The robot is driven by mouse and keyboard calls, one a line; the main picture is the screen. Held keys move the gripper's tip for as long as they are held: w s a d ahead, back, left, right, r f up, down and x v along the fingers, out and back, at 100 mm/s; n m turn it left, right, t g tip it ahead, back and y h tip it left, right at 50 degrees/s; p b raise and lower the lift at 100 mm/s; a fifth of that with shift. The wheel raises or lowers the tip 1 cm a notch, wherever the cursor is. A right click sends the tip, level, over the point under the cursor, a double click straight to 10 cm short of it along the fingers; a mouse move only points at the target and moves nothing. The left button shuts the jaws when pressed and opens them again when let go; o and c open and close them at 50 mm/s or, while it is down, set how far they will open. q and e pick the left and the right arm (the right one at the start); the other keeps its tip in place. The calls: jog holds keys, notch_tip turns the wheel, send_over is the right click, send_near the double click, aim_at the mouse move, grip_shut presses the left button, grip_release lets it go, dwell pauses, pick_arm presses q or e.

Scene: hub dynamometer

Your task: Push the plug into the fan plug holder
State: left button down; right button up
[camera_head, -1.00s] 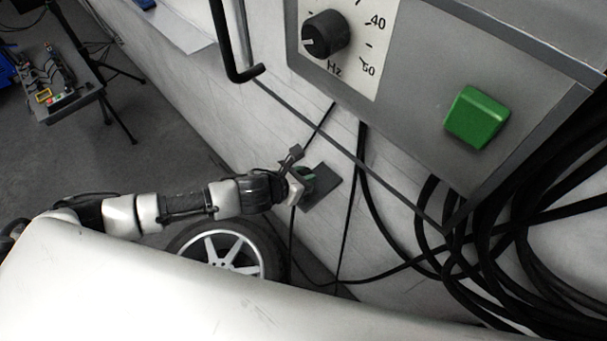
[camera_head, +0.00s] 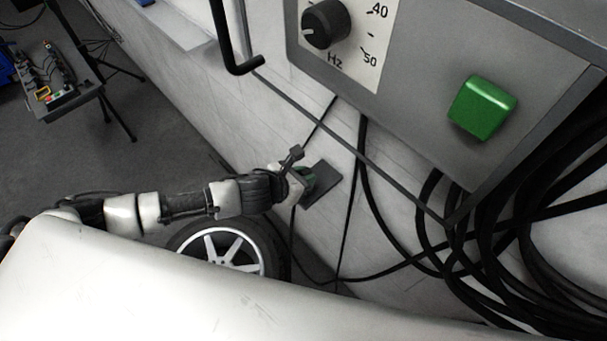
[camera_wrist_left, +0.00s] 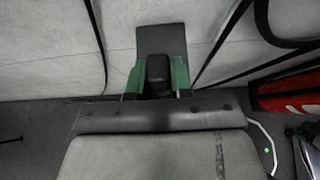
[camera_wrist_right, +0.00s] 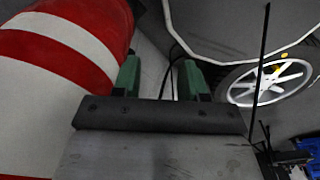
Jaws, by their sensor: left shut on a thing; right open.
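A dark grey plate (camera_head: 325,188), which looks like the fan plug holder, is on the white wall low in the middle of the head view. It also shows in the left wrist view (camera_wrist_left: 162,38). My left gripper (camera_head: 305,178) is at this plate, its green fingers (camera_wrist_left: 160,78) shut on a black plug (camera_wrist_left: 158,70). The plug lies in front of the plate; its far end is hidden, so I cannot tell how deep it sits. My right gripper (camera_wrist_right: 160,80) is open and empty, seen only in the right wrist view.
A grey control box (camera_head: 430,95) with a knob and green button (camera_head: 482,107) overhangs at upper right. Black cables (camera_head: 500,240) hang below it. A wheel (camera_head: 222,248) stands under my left arm. A red-and-white striped object (camera_wrist_right: 60,60) is close beside my right gripper.

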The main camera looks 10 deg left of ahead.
pick_arm(q)
jog(key=c, duration=0.9)
grip_release()
jog(key=shift+c, duration=0.2)
jog(key=b+v, duration=0.1)
jog(key=v, duration=0.9)
jog(key=shift+s+r, duration=0.2)
jog(key=shift+s, duration=0.15)
jog(key=shift+a, duration=0.15)
